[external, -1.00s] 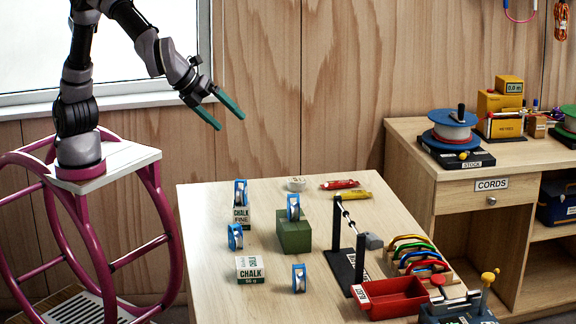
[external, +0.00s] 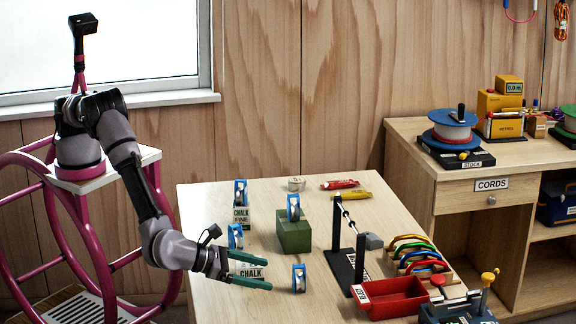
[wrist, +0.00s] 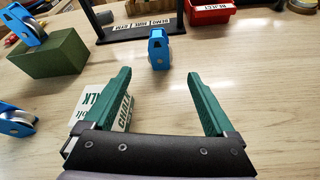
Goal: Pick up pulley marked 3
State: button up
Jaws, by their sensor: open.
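Several blue pulleys are on the table; I cannot read a number on any. One pulley (external: 299,279) stands upright on bare wood near the front, just beyond my fingertips. In the wrist view this pulley (wrist: 158,48) lies ahead, centred between the fingers. My gripper (external: 269,275) is open and empty, low over the table, and its tips are short of that pulley. Another pulley (external: 293,207) sits on a green block (external: 294,234). One pulley (external: 240,193) is on a chalk box at the back left, and another (external: 235,236) stands behind my wrist.
A white chalk box (wrist: 112,112) is beside and partly under my left finger in the wrist view. A black stand with a bar (external: 345,270) and a red tray (external: 393,298) stand to the right. Bare wood lies around the nearest pulley.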

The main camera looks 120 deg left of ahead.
aim_at(293, 279)
jog(key=x, duration=0.9)
jog(key=shift+w+r, duration=0.2)
jog(key=shift+w, duration=0.05)
jog(key=shift+a, duration=0.1)
jog(key=shift+c, duration=0.3)
grip_shut()
